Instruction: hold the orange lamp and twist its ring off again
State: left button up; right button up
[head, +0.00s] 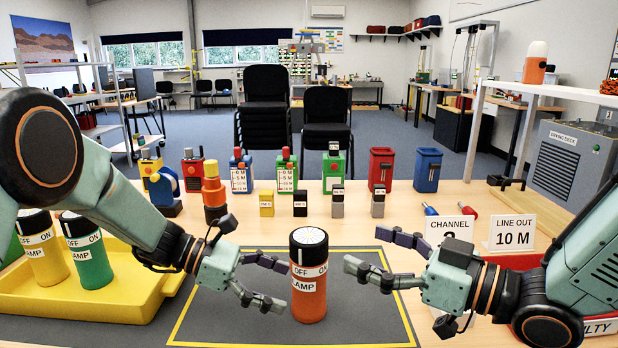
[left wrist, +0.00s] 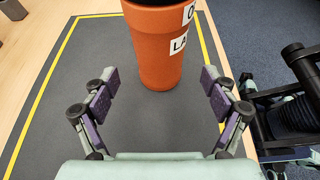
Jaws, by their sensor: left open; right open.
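The orange lamp (head: 309,299) stands upright on the grey mat (head: 240,318) with the yellow border. It has a black ring (head: 308,241) around its top, a pale top face, and labels reading OFF, ON and LAMP. My left gripper (head: 277,282) is open just left of the lamp, its fingers pointing at it. In the left wrist view the lamp's lower body (left wrist: 158,55) stands ahead, between and beyond the open fingers (left wrist: 158,90). My right gripper (head: 366,255) is open to the right of the lamp, fingers pointing left towards it, apart from it.
A yellow tray (head: 130,305) at the left holds a yellow lamp (head: 44,262) and a green lamp (head: 88,262). Small radios and blocks stand along the table's back. CHANNEL (head: 450,229) and LINE OUT (head: 513,234) signs stand at the right, near a red tray (head: 513,262).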

pick_arm(q)
jog(key=shift+p+v, duration=1.15)
jog(key=shift+v, duration=0.9)
jog(key=b+x, duration=0.2)
jog(key=x, duration=0.2)
jog(key=shift+d+f+b, duration=0.1)
jog(key=shift+f+b, duration=0.05)
jog(key=shift+b, duration=0.25)
jog(key=shift+d+f+b, duration=0.15)
jog(key=shift+d+b, duration=0.25)
jog(key=shift+d, duration=0.25)
